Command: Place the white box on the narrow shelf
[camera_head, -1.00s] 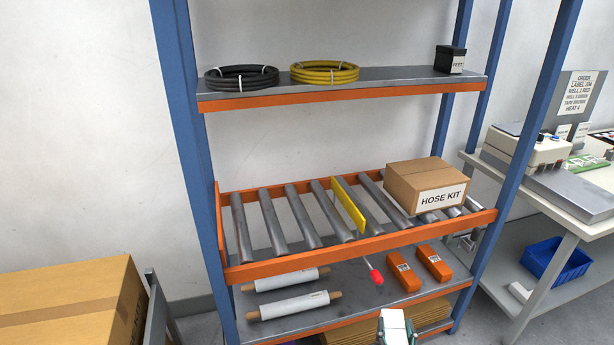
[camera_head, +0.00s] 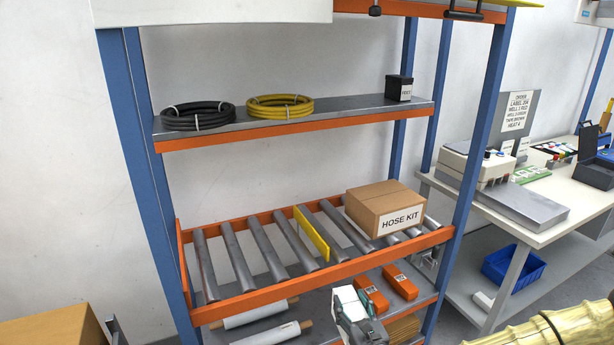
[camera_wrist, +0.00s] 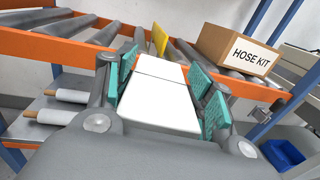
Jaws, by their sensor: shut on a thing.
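My gripper (camera_head: 355,308) is shut on the white box (camera_head: 348,302) in front of the rack's lower shelf. In the wrist view the white box (camera_wrist: 158,92) is tilted between the teal finger pads of my gripper (camera_wrist: 168,82). A dark seam crosses its face. The rack has a shallow upper shelf (camera_head: 345,108) with an orange edge, and a sloped roller shelf (camera_head: 270,285) below it. I cannot tell from labels which one is the narrow shelf. The white box is apart from both and lower than the roller shelf's front rail.
The upper shelf holds a black hose coil (camera_head: 198,116), a yellow coil (camera_head: 280,107) and a small black box (camera_head: 399,88). A hose kit carton (camera_head: 386,208) sits right of a yellow divider (camera_head: 312,233). White rolls (camera_head: 262,334) and orange boxes (camera_head: 400,281) lie below. Blue posts flank the rack.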

